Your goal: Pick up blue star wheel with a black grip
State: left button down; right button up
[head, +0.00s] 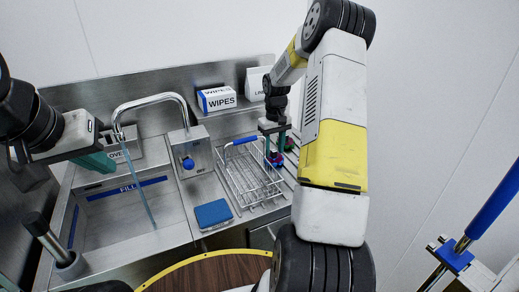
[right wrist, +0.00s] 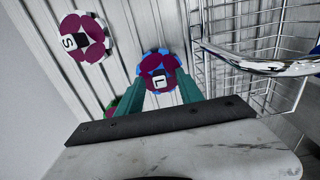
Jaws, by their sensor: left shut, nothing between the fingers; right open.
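A blue star wheel (right wrist: 158,68) with maroon on its face and a black-and-white grip marked "L" lies on the ribbed metal drainboard. It also shows small in the head view (head: 276,160). My right gripper (right wrist: 168,88) is open above it, its two teal fingertips overlapping the wheel's near edge in the right wrist view. Whether they touch it I cannot tell. The same gripper shows in the head view (head: 275,148), pointing down beside the wire basket. My left gripper (head: 98,163) is shut and empty above the left side of the sink.
A white star wheel (right wrist: 84,38) marked "S" lies to the left, and a green one (right wrist: 112,107) is mostly hidden. The wire basket (head: 250,178) stands close by. A faucet (head: 150,99), blue sponge (head: 213,214) and wipes box (head: 217,99) are farther left.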

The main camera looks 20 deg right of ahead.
aim_at(274, 150)
jog(key=shift+f, duration=0.65)
grip_shut()
notch_tip(274, 150, up, 10)
